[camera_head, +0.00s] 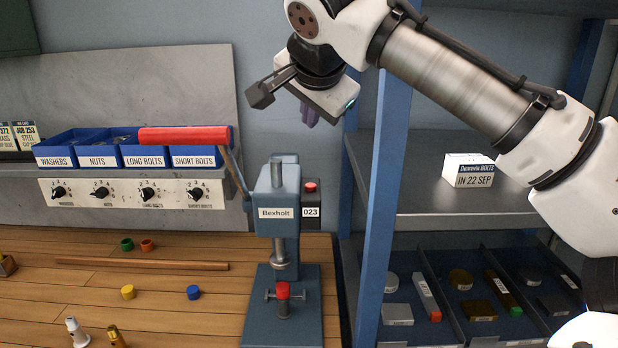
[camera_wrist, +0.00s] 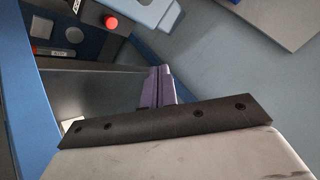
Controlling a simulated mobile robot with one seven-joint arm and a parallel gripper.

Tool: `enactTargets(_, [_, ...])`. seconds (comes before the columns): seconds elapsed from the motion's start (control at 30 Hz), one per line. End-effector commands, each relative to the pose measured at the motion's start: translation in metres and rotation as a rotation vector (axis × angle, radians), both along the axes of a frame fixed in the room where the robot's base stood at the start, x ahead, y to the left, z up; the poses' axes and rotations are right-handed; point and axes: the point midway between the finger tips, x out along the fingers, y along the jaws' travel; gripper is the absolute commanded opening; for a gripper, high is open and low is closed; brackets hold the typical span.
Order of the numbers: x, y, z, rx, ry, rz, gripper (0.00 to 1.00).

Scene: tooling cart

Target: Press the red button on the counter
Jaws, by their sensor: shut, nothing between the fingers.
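The red button (camera_head: 310,187) sits on top of a small dark counter box (camera_head: 311,212) that reads 023, on the right side of the blue-grey Bexholt press (camera_head: 264,192). In the wrist view the red button (camera_wrist: 111,22) shows near the top, left of the press's blue-grey top (camera_wrist: 150,10). My gripper (camera_head: 309,118) has purple fingers, held above the button and apart from it. The fingers (camera_wrist: 158,88) lie together in the wrist view, shut and empty.
The press's red lever handle (camera_head: 185,135) juts left before the blue bins. A red piece (camera_head: 283,290) sits under the ram. A blue shelf post (camera_head: 378,220) stands close right of the counter box. Small colored pieces and a rod (camera_head: 140,263) lie on the wooden bench.

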Motion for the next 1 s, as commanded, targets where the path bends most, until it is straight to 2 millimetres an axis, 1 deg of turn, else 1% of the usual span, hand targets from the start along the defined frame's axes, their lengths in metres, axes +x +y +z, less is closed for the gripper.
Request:
enactTargets(0.3, [0.0,0.0,0.0,0.0,0.0,0.0,0.0])
enactTargets(0.43, [0.0,0.0,-0.007,-0.001,0.0,-0.001,0.0])
enactTargets(0.57, [0.0,-0.001,-0.023,-0.003,0.0,-0.003,0.0])
enactTargets(0.9, [0.0,0.0,-0.071,0.0,0.001,0.001,0.0])
enactTargets(1.0, [0.0,0.001,-0.08,0.002,0.0,0.002,0.0])
